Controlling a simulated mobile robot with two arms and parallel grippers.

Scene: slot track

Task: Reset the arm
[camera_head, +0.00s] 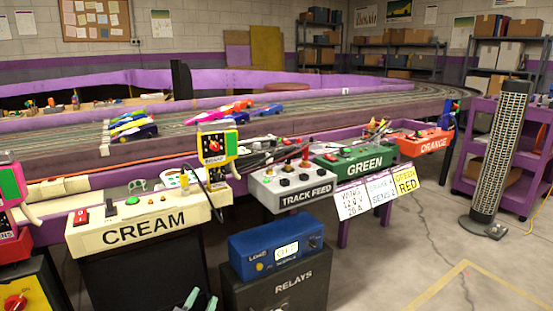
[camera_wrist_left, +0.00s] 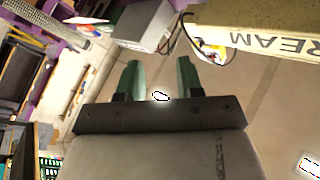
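My right gripper is in neither view.
The cream control box (camera_head: 138,222) and grey TRACK FEED box (camera_head: 290,188) line the track's near edge. A blue meter (camera_head: 277,251) sits on the RELAYS box (camera_head: 280,290). A tall heater (camera_head: 500,150) stands at right. Floor (camera_head: 400,260) is clear at front right.

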